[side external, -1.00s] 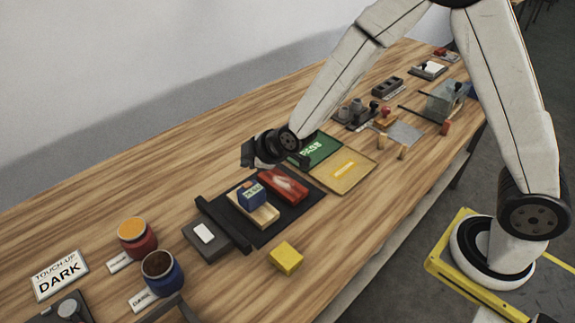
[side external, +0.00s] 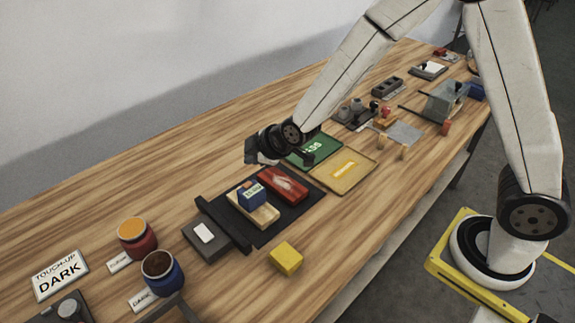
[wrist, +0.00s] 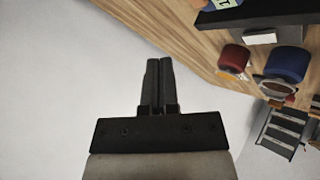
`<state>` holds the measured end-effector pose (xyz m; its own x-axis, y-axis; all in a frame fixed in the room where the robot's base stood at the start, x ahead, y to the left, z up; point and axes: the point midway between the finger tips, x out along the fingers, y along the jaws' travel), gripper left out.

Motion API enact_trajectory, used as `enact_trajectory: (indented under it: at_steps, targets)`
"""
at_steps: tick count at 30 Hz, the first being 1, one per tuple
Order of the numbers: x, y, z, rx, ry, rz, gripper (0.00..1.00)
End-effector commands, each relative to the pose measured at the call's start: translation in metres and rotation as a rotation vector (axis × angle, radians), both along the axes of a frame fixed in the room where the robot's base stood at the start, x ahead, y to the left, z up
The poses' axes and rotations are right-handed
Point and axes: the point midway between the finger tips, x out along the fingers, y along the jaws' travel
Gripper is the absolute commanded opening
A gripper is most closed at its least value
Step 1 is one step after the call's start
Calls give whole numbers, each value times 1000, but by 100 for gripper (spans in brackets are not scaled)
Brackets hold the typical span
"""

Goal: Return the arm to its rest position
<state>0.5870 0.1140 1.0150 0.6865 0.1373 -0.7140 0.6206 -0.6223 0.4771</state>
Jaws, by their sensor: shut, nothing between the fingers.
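My gripper (wrist: 160,62) is shut and empty in the wrist view, its two dark fingers side by side against the pale wall. In the side external view my gripper (side external: 308,158) is at the end of the raised arm, above the table near the green PASS mat. It appears apart from everything on the table. The fingers are small and dark there, so their gap is hard to make out.
The wooden table (side external: 130,210) holds a black mat (side external: 268,231) with a red block (side external: 284,184) and a blue block (side external: 251,195) on a wooden piece. A green mat (side external: 325,147), tan mat (side external: 350,183), yellow block (side external: 286,258), and red (side external: 137,250) and blue (side external: 163,285) pots stand around.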

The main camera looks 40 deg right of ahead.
Motion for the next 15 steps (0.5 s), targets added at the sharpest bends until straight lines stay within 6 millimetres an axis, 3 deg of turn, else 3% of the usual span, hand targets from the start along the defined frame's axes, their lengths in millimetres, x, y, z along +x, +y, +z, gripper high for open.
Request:
enact_trajectory:
  at_steps: [8,15]
  targets:
    - [-46,-40,10,116,170,-208,0]
    - [-119,-84,17,238,381,-520,0]
